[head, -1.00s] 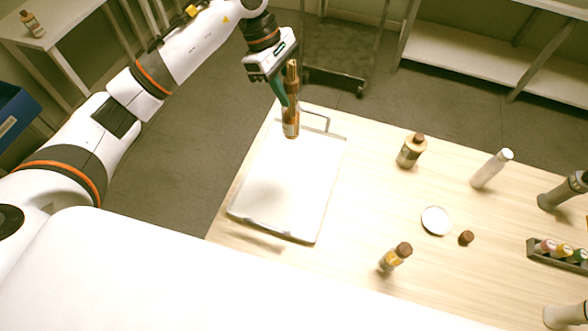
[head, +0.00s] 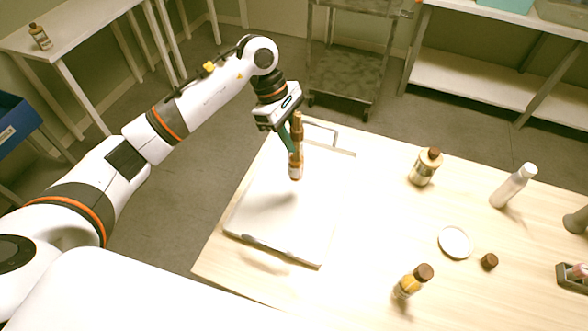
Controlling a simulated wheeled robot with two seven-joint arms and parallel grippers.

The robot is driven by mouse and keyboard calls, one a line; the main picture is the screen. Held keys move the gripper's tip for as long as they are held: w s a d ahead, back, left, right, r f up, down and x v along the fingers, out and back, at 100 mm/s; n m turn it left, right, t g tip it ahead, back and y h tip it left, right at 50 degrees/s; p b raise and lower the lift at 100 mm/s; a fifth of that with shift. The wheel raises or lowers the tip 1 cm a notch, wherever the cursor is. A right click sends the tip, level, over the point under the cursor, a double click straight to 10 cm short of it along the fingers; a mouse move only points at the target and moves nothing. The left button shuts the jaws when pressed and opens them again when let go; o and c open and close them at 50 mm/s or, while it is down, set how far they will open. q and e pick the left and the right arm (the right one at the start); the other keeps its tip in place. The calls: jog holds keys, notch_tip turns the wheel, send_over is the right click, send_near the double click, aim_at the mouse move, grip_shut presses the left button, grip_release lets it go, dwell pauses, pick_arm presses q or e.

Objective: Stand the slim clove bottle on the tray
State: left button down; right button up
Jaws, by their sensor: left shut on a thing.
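A slim brown bottle (head: 296,160) with a copper-coloured cap is in my left gripper (head: 291,136), which is shut on it. The bottle is upright over the far part of the white tray (head: 265,222). I cannot tell whether its base touches the tray. The tray lies at the left end of the wooden table and has a wire handle at its far end. My right gripper is not in view.
To the right on the table (head: 375,225) stand a brown-capped bottle (head: 425,167), a white bottle (head: 513,186) and an amber bottle (head: 413,281). A white dish (head: 455,242) and a small brown cap (head: 489,261) lie between them. A vial rack (head: 573,276) is at the right edge.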

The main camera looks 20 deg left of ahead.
aim_at(292, 156)
pick_arm(q)
notch_tip(292, 156, down, 6)
jog(key=shift+p, duration=0.9)
jog(key=shift+f, duration=0.45)
jog(key=shift+f+b, duration=0.1)
jog(key=shift+b, duration=0.2)
jog(key=c, duration=1.1)
grip_release()
